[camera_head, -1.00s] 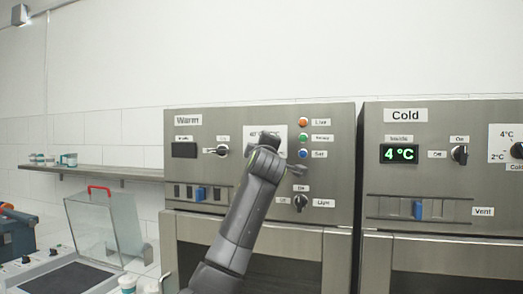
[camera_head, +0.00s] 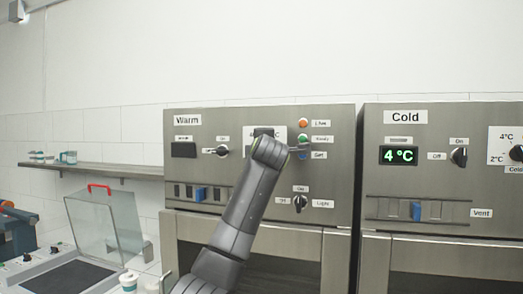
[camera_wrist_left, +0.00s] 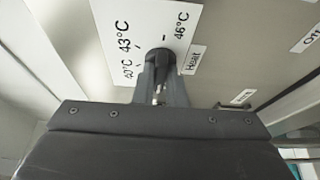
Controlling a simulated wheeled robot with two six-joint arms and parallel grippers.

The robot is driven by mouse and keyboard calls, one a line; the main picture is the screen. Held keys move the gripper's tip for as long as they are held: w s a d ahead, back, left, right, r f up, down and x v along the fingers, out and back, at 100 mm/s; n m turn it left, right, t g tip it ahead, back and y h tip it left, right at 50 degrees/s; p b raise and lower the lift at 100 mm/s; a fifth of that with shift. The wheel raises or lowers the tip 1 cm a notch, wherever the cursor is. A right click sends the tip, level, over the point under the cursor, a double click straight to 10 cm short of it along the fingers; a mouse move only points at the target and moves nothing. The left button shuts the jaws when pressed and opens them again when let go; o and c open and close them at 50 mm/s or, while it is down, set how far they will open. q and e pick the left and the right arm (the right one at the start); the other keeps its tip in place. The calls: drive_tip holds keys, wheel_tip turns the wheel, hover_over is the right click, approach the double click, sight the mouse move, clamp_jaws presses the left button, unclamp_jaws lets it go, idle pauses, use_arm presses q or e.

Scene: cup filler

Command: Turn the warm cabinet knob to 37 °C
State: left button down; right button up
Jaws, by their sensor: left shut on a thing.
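The warm cabinet's panel (camera_head: 235,120) is grey metal with a "Warm" label. Its heat knob (camera_wrist_left: 158,56) is dark and sits on a white dial plate (camera_wrist_left: 112,25), which also shows in the head view (camera_head: 278,132). In the left wrist view the plate reads 40, 43 and 46 °C; no 37 mark is in sight. My left gripper (camera_wrist_left: 161,84) is shut on the knob, with a finger on each side. In the head view my wrist hides the knob and fingertips. The knob's pointer direction cannot be told. My right gripper is not in view.
The warm display (camera_head: 183,150) is dark. Beside it is a switch knob (camera_head: 222,151); a light knob (camera_head: 300,203) sits lower right. The cold cabinet (camera_head: 440,130) stands right, its display (camera_head: 399,155) reading 4 °C. A clear-lidded box (camera_head: 103,225) stands lower left.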

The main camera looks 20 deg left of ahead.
use_arm(q)
drive_tip(key=shift+f, duration=0.1)
drive_tip(key=c, duration=1.5)
unclamp_jaws()
drive_tip(key=shift+w, duration=0.1)
drive_tip(key=b+v, duration=0.7)
drive_tip(key=v, duration=1)
drive_tip(key=shift+s, duration=0.25)
